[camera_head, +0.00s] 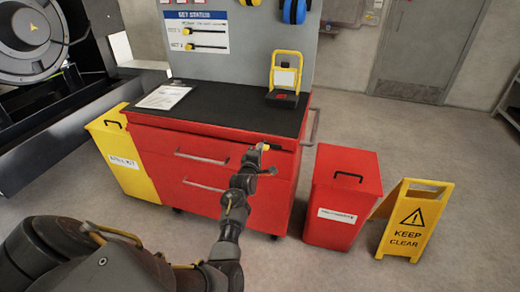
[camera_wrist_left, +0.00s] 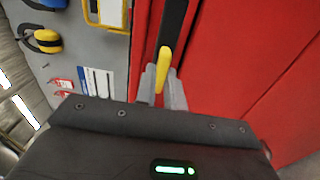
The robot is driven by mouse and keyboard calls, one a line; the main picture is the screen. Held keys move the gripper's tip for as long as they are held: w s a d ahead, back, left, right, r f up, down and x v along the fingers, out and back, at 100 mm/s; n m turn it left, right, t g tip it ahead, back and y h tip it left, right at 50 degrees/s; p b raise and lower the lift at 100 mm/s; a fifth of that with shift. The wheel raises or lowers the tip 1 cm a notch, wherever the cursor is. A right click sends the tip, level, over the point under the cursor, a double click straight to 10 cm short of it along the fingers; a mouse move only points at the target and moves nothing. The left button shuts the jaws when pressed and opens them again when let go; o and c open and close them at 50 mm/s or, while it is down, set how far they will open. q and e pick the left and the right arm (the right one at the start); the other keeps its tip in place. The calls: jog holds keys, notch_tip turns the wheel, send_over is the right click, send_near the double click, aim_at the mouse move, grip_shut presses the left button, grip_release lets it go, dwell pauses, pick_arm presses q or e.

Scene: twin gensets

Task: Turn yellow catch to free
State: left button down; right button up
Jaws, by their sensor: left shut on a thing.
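The yellow catch (camera_head: 272,147) is a small lever near the top right of the red cabinet's front (camera_head: 222,160). In the left wrist view the catch (camera_wrist_left: 163,62) is a slim yellow bar on a dark strip. My left gripper (camera_head: 262,148) reaches it from the front. In the wrist view the left gripper's two grey fingers (camera_wrist_left: 162,85) stand on either side of the catch, shut on it, and hide its lower end. My right gripper is not in view.
A clipboard (camera_head: 164,96) and a yellow-framed stand (camera_head: 286,70) are on the dark cabinet top. A yellow bin (camera_head: 117,150) stands left of the cabinet. A red bin (camera_head: 343,190) and a yellow "keep clear" sign (camera_head: 408,222) stand to the right. The front floor is clear.

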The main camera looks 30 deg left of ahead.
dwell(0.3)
pick_arm(q)
jog(key=c, duration=1.6)
grip_release()
jog(key=shift+o, duration=0.6)
